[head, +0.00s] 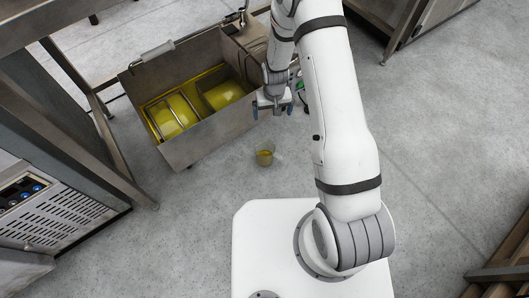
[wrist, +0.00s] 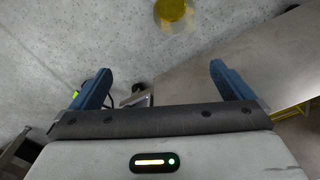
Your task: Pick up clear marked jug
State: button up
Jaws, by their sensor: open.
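A small clear jug (head: 265,153) with yellow contents stands on the grey floor, in front of the fryer and ahead of my white base. In the wrist view the jug (wrist: 172,12) shows at the top edge, partly cut off, with its yellow contents plain. Any marks on it are too small to read. My gripper (head: 273,108) is above and beyond the jug in the head view, beside the fryer's right end. In the wrist view my gripper (wrist: 160,72) has its blue fingers wide apart with nothing between them; the jug is apart from them.
A steel fryer (head: 195,150) with yellow oil in its open tank stands just behind and left of the jug. A steel table and a vented appliance (head: 60,215) stand at the left. Wooden slats (head: 500,275) are at lower right. The floor right of my arm is clear.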

jog(key=shift+n, duration=0.3)
jog(key=s+a+f, duration=0.1)
jog(key=f, duration=0.7)
jog(key=s+f+b, duration=0.1)
jog(key=f, duration=0.7)
jog(key=s+a+f+b, duration=0.1)
jog(key=s+f, duration=0.1)
jog(key=f, duration=0.7)
jog(key=shift+a, duration=0.35)
jog(key=shift+r, duration=0.15)
jog(key=c, duration=1.1)
jog(key=shift+c, duration=0.2)
jog(key=shift+r, duration=0.2)
